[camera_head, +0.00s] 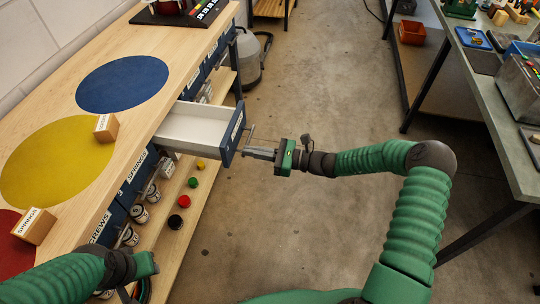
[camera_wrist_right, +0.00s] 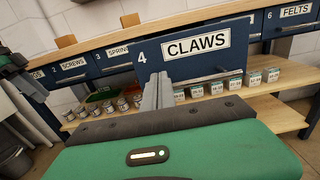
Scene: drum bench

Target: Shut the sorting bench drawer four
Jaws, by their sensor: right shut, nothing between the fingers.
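Drawer four is pulled out from the wooden sorting bench (camera_head: 150,42), and its white inside (camera_head: 190,125) is empty where it shows. Its blue front (camera_head: 232,136) carries a CLAWS label and the number 4, facing the right wrist camera (camera_wrist_right: 205,66). My right gripper (camera_head: 246,152) is shut and empty, with its fingers pointing at the lower part of the drawer front. The fingertips (camera_wrist_right: 158,80) overlap the front in the wrist view; I cannot tell whether they touch it. My left gripper (camera_head: 140,268) is at the lower left beside the bench, its fingers hard to make out.
Neighbouring drawers, such as SPRINGS (camera_wrist_right: 118,51) and FELTS (camera_wrist_right: 296,12), look shut. A lower shelf (camera_head: 190,203) holds small tins and coloured round things. Wooden blocks (camera_head: 106,127) stand on the bench top. The floor right of the drawer is clear; another table (camera_head: 490,95) is at the right.

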